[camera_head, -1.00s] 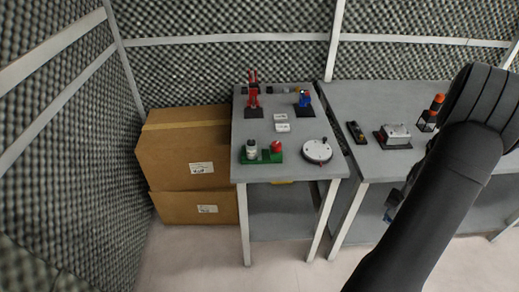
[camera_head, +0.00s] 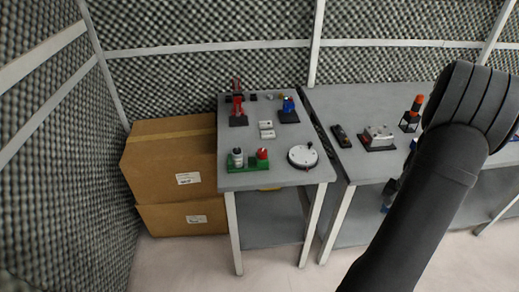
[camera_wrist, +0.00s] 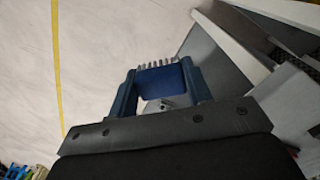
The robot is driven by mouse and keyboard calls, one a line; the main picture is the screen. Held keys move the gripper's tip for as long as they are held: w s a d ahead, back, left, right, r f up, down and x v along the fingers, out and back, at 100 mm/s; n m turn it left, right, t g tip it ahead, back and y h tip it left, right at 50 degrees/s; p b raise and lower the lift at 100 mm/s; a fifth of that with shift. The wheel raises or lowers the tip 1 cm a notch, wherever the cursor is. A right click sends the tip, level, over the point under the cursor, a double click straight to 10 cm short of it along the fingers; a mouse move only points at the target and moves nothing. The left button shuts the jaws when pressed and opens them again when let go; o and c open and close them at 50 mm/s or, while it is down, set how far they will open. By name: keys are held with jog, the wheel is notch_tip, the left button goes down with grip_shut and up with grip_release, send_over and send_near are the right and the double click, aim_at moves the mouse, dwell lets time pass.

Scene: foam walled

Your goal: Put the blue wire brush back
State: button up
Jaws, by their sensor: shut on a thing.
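In the wrist view my gripper (camera_wrist: 159,70) has its two dark blue fingers closed on the blue wire brush (camera_wrist: 162,80). The brush shows as a blue block between the fingers, with a row of short grey bristles along its far edge. Below it, past the fingers, is pale floor. In the head view my gripper (camera_head: 389,194) is mostly hidden behind my black arm, low in front of the right table. The brush cannot be made out there.
The left table (camera_head: 240,182) carries a red tool (camera_head: 237,105) on a stand, a blue item (camera_head: 289,106) on a black stand, a green holder (camera_head: 247,165) and a round white disc (camera_head: 303,156). The right table (camera_head: 365,98) holds several devices. Cardboard boxes (camera_head: 160,165) stand left.

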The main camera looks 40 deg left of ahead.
jog(key=w+a+r+m, duration=0.15)
jog(key=w+r, duration=0.35)
jog(key=r, duration=0.5)
jog(key=n, duration=1.2)
send_over(270, 145)
jog(key=shift+m, duration=0.25)
jog(key=f, duration=0.2)
jog(key=d+f, duration=0.1)
jog(key=f, duration=0.1)
jog(key=shift+f, duration=0.4)
jog(key=shift+s+a+f, duration=0.1)
jog(key=shift+a+f, duration=0.2)
jog(key=shift+a, duration=0.15)
jog(key=shift+f, duration=1.95)
jog(key=shift+f, duration=0.1)
